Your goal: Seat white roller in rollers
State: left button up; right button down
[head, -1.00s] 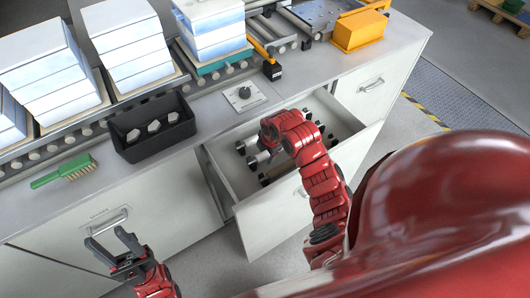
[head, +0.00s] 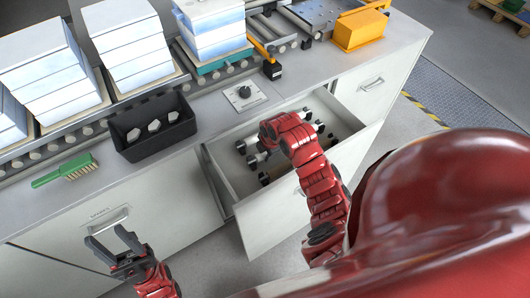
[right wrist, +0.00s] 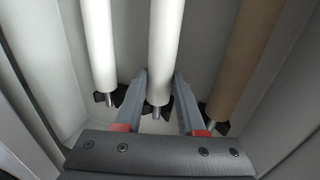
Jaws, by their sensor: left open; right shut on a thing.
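The drawer (head: 222,188) holds rollers with black end pieces. In the right wrist view a white roller (right wrist: 165,45) lies in the middle, with another white roller (right wrist: 98,45) to its left and a brown roller (right wrist: 245,62) to its right. My right gripper (right wrist: 160,78) is shut on the middle white roller near its black end, one finger on each side. In the head view its fingers are hidden behind my own arm over the drawer. My left gripper (head: 105,236) is open and empty in front of the cabinet. The conveyor's rollers (head: 102,123) run along the counter.
A black bin (head: 150,145) with several pale pieces and a green brush (head: 65,171) stand on the counter. Stacks of white blocks (head: 130,45) line the conveyor. A switch box (head: 244,94) sits behind the open drawer. A yellow box (head: 361,30) is at the back right.

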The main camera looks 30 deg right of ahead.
jog(key=shift+r, duration=0.1)
jog(key=shift+r+p, duration=1.85)
jog(key=shift+r, duration=2.6)
jog(key=shift+r, duration=0.1)
